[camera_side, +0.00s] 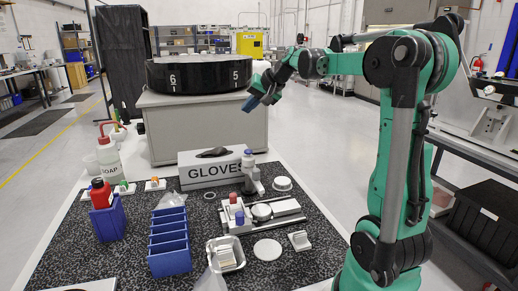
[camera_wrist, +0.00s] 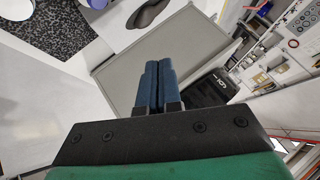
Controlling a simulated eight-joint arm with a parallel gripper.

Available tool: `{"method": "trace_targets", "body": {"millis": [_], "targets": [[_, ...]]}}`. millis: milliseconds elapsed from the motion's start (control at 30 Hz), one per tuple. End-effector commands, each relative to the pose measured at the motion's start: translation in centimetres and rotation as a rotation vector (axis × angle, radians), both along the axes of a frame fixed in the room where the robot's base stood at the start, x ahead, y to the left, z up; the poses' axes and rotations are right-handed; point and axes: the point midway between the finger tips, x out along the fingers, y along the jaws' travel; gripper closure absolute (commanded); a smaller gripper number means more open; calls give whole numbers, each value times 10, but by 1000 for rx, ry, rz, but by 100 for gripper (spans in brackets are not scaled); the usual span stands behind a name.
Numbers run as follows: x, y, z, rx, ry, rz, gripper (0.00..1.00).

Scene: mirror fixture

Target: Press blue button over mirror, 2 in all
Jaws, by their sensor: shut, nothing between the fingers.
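The mirror fixture (camera_side: 284,211) is a light, low mount on the speckled tabletop, with a small round disc (camera_side: 262,211) on it. At its left end a white block carries a red piece (camera_side: 233,197) and a small blue button-like piece (camera_side: 239,217). Whether the blue piece is pressed is too small to tell. My gripper (camera_side: 250,103) is up in the air, above and behind the fixture, well apart from it. In the wrist view its two blue fingers (camera_wrist: 156,86) are shut together with nothing between them. The fixture is not in the wrist view.
A GLOVES box (camera_side: 215,168) and a microscope-like device (camera_side: 252,180) stand behind the fixture. A blue rack (camera_side: 170,243), a metal tray (camera_side: 225,255) and a white disc (camera_side: 267,249) lie in front. A grey cabinet (camera_wrist: 165,60) is below my gripper.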

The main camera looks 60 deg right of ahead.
Motion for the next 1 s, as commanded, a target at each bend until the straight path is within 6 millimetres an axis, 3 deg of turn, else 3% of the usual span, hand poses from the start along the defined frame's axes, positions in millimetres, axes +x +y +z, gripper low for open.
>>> {"method": "trace_targets", "body": {"millis": [367,800,1000], "targets": [[0,0,-9,0,0,0,100],[0,0,-68,0,0,0,100],[0,0,-84,0,0,0,100]]}}
